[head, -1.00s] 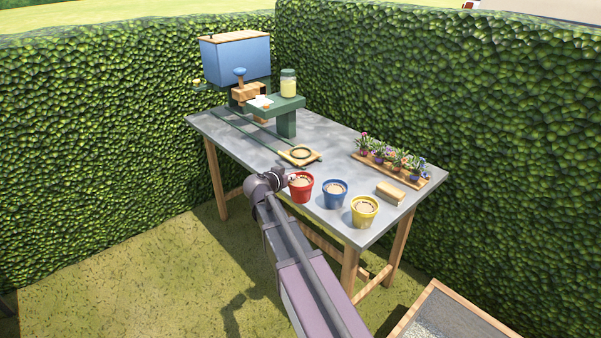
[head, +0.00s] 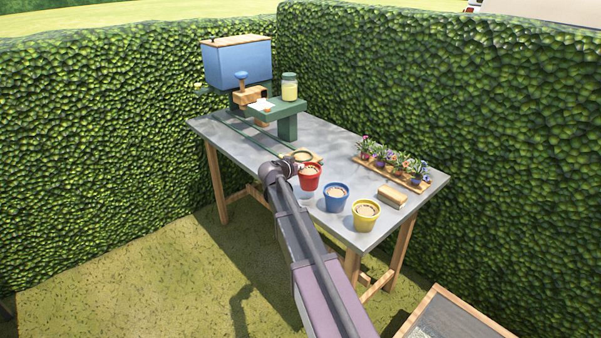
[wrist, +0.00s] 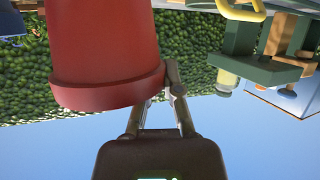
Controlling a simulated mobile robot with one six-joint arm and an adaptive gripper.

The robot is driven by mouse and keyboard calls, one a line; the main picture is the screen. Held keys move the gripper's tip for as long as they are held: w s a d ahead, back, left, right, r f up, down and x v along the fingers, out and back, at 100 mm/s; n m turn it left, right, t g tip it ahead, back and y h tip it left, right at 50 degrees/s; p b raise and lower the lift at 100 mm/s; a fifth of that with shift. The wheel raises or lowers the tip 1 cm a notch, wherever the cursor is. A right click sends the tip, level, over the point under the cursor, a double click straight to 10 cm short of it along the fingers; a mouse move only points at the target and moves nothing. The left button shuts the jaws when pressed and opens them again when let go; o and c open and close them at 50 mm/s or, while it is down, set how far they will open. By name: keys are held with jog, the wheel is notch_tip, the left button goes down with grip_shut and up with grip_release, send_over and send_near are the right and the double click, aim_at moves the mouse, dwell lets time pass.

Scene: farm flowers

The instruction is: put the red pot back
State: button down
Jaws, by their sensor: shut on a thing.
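The red pot (head: 309,178), filled with a pale brown material, is upright above the left part of the table's front, left of the blue pot (head: 336,198). My gripper (head: 294,168) is at its left side, shut on the pot at its rim. In the wrist view, which is upside down, the red pot (wrist: 105,45) fills the upper left, and my gripper's fingers (wrist: 168,85) meet its rim. The pot appears raised off the table; its base is cut off in the wrist view.
A yellow pot (head: 366,215) and a wooden block (head: 391,196) stand to the right. A wooden stand with a dark ring (head: 310,156) is just behind the red pot. A tray of flowers (head: 398,174) lies further back.

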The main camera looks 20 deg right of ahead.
aim_at(301, 171)
jog(key=shift+w+d, duration=0.25)
jog(key=shift+w, duration=0.15)
jog(key=shift+w+d+f+b, duration=0.2)
jog(key=shift+w+f+b, duration=0.05)
jog(key=shift+f+b, duration=0.4)
jog(key=shift+w+d+f+b, duration=0.15)
jog(key=shift+w+f+b, duration=0.05)
jog(key=shift+f+b, duration=0.4)
jog(key=shift+w+d+f+b, duration=0.2)
jog(key=shift+w+f+b, duration=0.05)
jog(key=shift+f+b, duration=0.4)
jog(key=shift+f, duration=0.1)
jog(key=c, duration=0.8)
grip_release()
